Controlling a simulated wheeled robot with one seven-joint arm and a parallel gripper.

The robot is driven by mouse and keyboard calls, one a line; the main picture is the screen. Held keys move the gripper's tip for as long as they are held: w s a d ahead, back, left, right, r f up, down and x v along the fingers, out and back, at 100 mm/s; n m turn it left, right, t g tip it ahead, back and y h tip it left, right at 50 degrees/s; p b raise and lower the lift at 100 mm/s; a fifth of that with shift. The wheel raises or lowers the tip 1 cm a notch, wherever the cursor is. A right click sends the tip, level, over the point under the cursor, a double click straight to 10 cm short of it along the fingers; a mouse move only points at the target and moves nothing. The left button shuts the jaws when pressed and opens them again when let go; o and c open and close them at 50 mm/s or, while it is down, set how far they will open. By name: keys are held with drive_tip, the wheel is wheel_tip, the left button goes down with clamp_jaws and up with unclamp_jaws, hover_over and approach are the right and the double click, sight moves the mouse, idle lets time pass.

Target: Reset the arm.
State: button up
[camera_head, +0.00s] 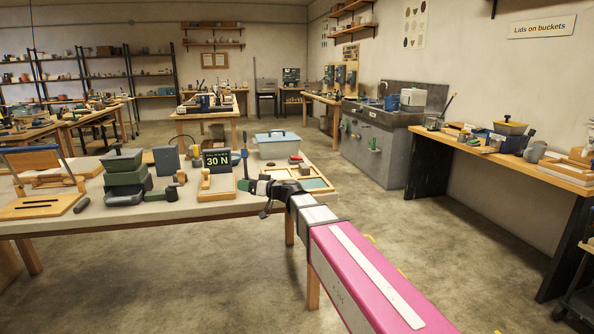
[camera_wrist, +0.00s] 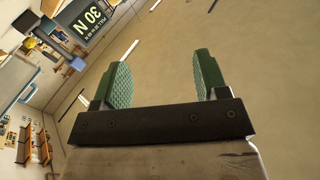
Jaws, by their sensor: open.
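My arm reaches forward from the lower right in the head view, its pink and white link lying over the floor beside the table. My gripper (camera_head: 247,184) is at the front right part of the table, close to the wooden tray (camera_head: 312,183) and right of the wooden block stand (camera_head: 216,188). In the wrist view my gripper (camera_wrist: 163,62) has its two green ribbed fingers wide apart with nothing between them. A black sign reading "30 N" (camera_head: 217,160) stands behind it; it also shows tilted in the wrist view (camera_wrist: 87,22).
The table (camera_head: 150,214) also bears green bins (camera_head: 125,178), a grey-blue lidded tub (camera_head: 277,145) and a wooden rack (camera_head: 40,205). A side bench (camera_head: 500,158) with small items runs along the right wall. The floor (camera_head: 430,235) between table and bench is clear.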

drive_tip(key=s+d+f+m+g+h, duration=0.2)
drive_tip(key=s+d+f+h, duration=0.3)
drive_tip(key=d+f, duration=0.5)
drive_tip(key=s+d+f+m+g+h, duration=0.25)
drive_tip(key=s+d+f+h, duration=0.2)
drive_tip(key=d+f, duration=0.6)
drive_tip(key=s+d+f+m+g+h, duration=0.1)
drive_tip(key=s+d+f+m+h, duration=0.1)
drive_tip(key=s+d+f, duration=0.3)
drive_tip(key=s+d+f+m+g+h, duration=0.1)
drive_tip(key=s+d+f+m+h, duration=0.2)
drive_tip(key=d, duration=0.8)
drive_tip(key=s+f+h, duration=0.2)
drive_tip(key=s, duration=0.1)
drive_tip(key=shift+s+d+f, duration=0.25)
drive_tip(key=shift+d+f, duration=0.05)
drive_tip(key=shift+f, duration=0.1)
